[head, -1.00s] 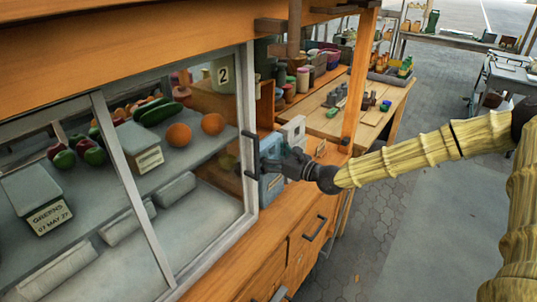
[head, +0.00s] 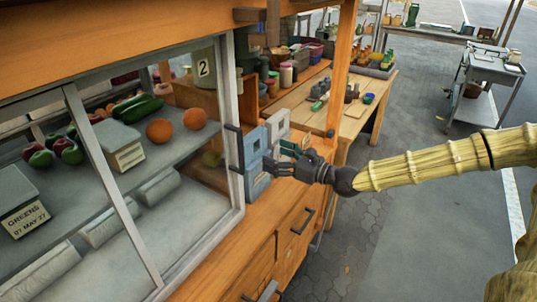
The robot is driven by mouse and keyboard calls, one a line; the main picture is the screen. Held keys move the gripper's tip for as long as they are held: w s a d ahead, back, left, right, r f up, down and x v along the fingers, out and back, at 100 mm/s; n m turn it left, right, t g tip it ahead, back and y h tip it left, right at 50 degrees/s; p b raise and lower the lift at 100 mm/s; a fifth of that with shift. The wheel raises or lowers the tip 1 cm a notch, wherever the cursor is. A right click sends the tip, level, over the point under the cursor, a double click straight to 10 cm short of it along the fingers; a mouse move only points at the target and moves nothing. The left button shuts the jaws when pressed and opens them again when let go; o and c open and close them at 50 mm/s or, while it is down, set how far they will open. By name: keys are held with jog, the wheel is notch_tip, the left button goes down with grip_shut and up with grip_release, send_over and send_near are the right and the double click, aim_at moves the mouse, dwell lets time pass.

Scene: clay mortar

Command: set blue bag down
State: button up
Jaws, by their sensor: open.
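The blue bag (head: 254,162) stands upright on the wooden counter, just right of the glass display case. My gripper (head: 275,163) is open at the bag's right side, with the arm reaching in from the right. The fingertips are close to the bag, and I cannot tell whether they touch it.
A pale box-like item (head: 278,124) stands just behind the bag. The glass display case (head: 232,120) with its dark handle is close on the left. Drawers (head: 292,240) lie below the counter. A wooden table (head: 368,118) with jars stands behind.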

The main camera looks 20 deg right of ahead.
jog(key=shift+v, duration=1.5)
